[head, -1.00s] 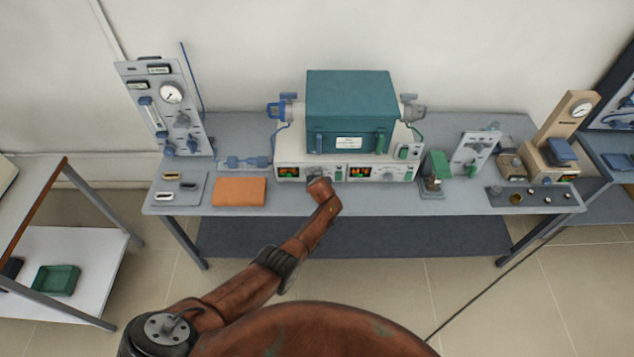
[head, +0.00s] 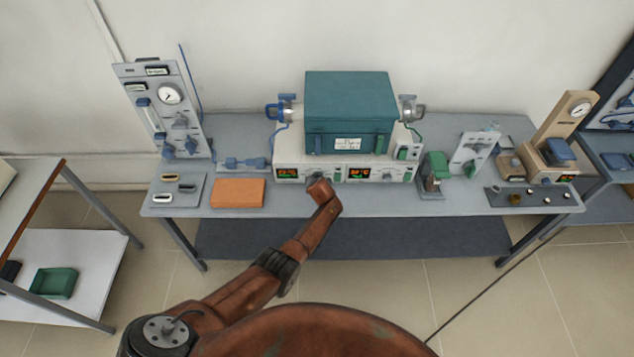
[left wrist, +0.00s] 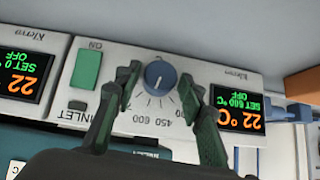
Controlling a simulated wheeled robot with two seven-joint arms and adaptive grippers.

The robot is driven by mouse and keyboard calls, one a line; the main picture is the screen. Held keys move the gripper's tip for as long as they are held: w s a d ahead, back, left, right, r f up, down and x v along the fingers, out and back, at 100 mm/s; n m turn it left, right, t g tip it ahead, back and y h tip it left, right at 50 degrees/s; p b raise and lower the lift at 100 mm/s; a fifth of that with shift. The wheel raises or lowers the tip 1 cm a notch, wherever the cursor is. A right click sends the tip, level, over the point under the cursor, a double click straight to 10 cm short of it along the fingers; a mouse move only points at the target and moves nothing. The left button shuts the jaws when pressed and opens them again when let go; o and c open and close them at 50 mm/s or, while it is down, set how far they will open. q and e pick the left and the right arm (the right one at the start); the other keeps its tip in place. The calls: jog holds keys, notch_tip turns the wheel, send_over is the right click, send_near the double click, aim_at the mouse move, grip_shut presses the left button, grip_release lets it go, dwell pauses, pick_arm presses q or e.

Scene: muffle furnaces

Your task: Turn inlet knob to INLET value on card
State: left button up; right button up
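In the left wrist view, which shows the panel upside down, the blue inlet knob (left wrist: 160,75) sits on a white panel beside a dial with numbers such as 450 and 600. The word INLET is partly visible near it. My left gripper (left wrist: 160,78) is open, its dark green fingers on either side of the knob with small gaps. The display (left wrist: 238,110) beside it reads 22 °C, SET 640 °C, OFF. In the head view my arm hides the knob. A white card (head: 348,142) on the teal furnace (head: 349,105) is too small to read.
A green switch (left wrist: 87,69) marked ON lies beside one finger. A second display (left wrist: 20,79) reads SET 0. On the bench, an orange pad (head: 238,192) lies left of my arm, and a gauge panel (head: 163,110) stands at the back left.

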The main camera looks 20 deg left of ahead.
pick_arm(q)
jog(key=v, duration=1.2)
jog(key=shift+f, duration=0.1)
